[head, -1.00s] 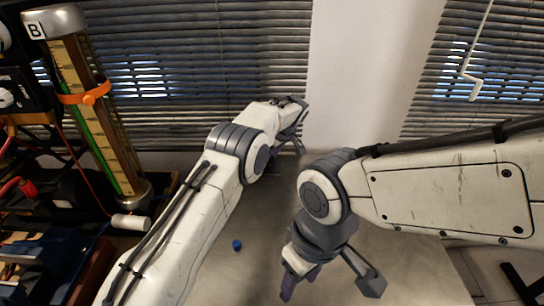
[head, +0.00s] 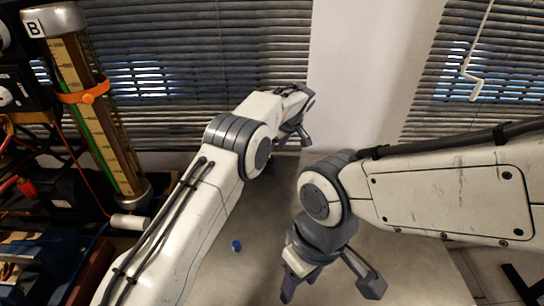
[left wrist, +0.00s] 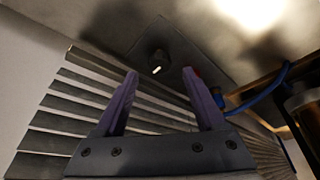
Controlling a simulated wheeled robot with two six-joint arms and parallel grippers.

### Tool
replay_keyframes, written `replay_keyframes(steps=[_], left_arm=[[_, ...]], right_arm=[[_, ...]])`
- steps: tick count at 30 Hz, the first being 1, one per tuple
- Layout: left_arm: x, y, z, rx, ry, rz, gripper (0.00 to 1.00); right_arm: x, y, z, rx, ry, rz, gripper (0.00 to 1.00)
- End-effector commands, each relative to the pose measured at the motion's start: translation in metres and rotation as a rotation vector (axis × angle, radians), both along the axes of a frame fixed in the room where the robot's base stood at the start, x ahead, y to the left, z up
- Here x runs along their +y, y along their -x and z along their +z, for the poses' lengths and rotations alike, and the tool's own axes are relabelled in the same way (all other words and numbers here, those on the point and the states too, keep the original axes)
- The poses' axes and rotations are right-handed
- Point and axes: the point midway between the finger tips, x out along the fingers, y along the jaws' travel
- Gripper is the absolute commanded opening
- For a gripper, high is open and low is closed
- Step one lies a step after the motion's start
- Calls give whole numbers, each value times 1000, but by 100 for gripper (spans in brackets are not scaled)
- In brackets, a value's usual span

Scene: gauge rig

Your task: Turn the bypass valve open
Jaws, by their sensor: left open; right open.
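In the left wrist view a dark round knob (left wrist: 157,62) with a short white mark sits on a dark square plate on the grey surface. It looks like the bypass valve, but no label shows. My left gripper (left wrist: 160,73) is open and empty; in that picture the knob appears between its fingertips, apart from them. In the head view my left gripper (head: 306,120) is high, in front of the blinds, and I cannot make out the knob there. My right gripper (head: 331,293) is open and empty, low over the grey table.
A gauge column (head: 92,110) marked B, with an orange clamp (head: 84,93), stands at the left beside cluttered equipment. A small blue cap (head: 236,246) lies on the table (head: 245,275). A blue hose (left wrist: 262,92) shows in the left wrist view. Blinds (head: 200,70) close off the back.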

Motion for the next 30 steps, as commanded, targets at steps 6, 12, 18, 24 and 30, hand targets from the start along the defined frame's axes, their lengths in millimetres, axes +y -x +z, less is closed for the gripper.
replay_keyframes(steps=[6, 12, 18, 24, 30], left_arm=[[-13, 11, 39, -3, 3, -1, 72], [-18, 17, 58, -1, 2, 0, 72], [-18, 18, 60, 0, 1, 1, 72], [-19, 19, 62, 4, 2, -8, 72], [-29, 50, 85, 62, 8, -158, 72]], right_arm=[[0, 0, -5, 0, 0, 0, 56], [0, 0, -5, 0, 0, 0, 56], [0, 0, -5, 0, 0, 0, 56], [0, 0, -5, 0, 0, 0, 56], [0, 0, -3, 0, 0, 0, 56]])
